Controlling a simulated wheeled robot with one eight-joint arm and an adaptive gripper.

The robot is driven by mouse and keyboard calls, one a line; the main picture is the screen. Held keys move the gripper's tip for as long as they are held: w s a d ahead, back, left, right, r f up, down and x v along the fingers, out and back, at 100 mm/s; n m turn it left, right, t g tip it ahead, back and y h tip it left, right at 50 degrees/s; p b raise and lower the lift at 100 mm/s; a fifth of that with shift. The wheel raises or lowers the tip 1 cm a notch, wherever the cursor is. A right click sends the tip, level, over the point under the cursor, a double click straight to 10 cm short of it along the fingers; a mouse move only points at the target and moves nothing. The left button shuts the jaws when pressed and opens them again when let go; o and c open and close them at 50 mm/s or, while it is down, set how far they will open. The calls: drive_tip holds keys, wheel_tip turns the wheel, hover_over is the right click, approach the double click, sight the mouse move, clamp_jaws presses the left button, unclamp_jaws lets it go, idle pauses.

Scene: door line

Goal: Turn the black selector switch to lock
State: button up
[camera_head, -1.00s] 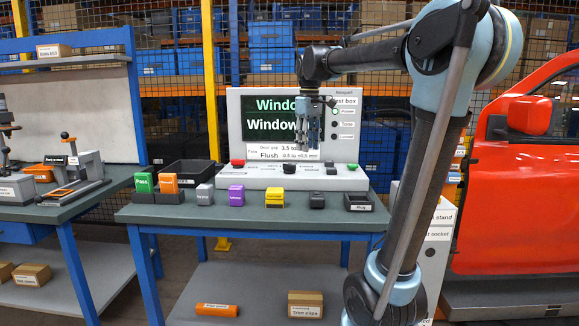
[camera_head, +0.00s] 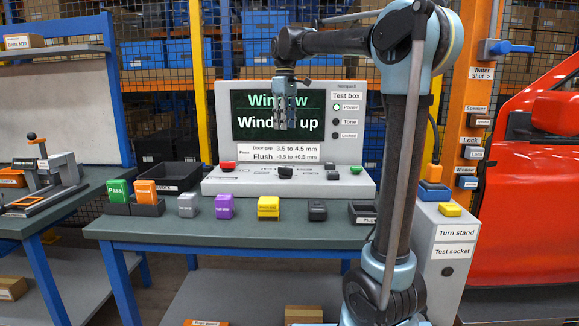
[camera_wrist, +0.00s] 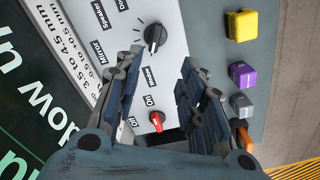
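The black selector switch (camera_head: 286,168) is a round knob on the light grey test box (camera_head: 215,188). In the wrist view, the switch (camera_wrist: 155,36) shows a pale pointer mark, with printed labels around it; I cannot tell for sure which label it points at. My gripper (camera_head: 287,124) hangs above the box, in front of its screen, apart from the switch. In the wrist view my gripper (camera_wrist: 163,58) is open and empty, and the switch lies just beyond its fingertips. The screen (camera_head: 250,120) reads "Window" and "Window up". The Power lamp (camera_head: 336,108) is green; the Locked lamp (camera_head: 335,136) looks unlit.
Pass blocks (camera_head: 118,191), a purple block (camera_head: 224,206) and a yellow block (camera_head: 268,206) line the bench front. A red car door (camera_head: 530,200) stands at the right.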

approach(285, 172)
drive_tip(key=f, duration=0.5)
drive_tip(key=w+f, duration=0.1)
drive_tip(key=f, duration=0.2)
drive_tip(key=shift+w, duration=0.1)
idle(0.3)
drive_tip(key=shift+d, duration=0.1)
clamp_jaws()
